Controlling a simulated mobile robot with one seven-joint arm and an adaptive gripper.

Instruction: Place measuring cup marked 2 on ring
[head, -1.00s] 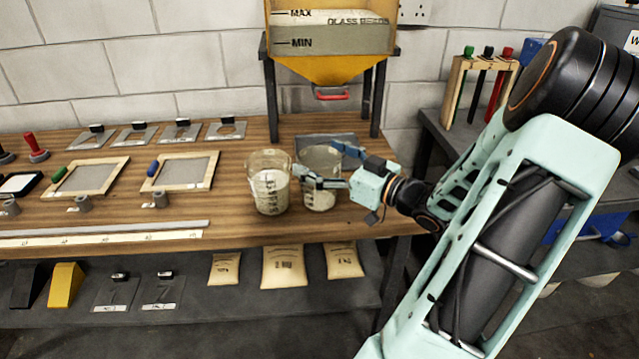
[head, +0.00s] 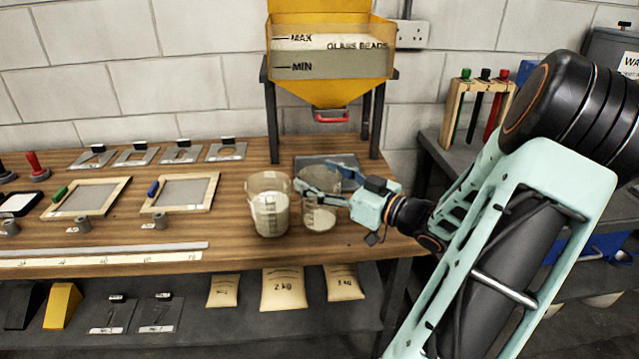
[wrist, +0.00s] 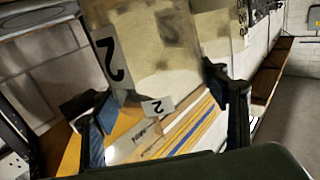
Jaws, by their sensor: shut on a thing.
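My gripper (head: 318,181) is shut on the right-hand clear measuring cup (head: 319,213), with one finger on each side of it. The cup is roughly upright, with pale beads low inside. In the wrist view the cup (wrist: 160,50) fills the space between the fingers (wrist: 168,112). A white label with a black 2 (wrist: 114,62) shows on its side, and a second 2 label (wrist: 157,106) shows below. A dark plate (head: 345,171) lies behind the cup under the hopper. I cannot make out a ring in the head view.
Another measuring cup (head: 269,212) with more beads stands close to the left. A yellow hopper (head: 330,90) on dark legs stands behind. Framed screens (head: 185,190) and metal plates lie to the left. The bench's front edge is near.

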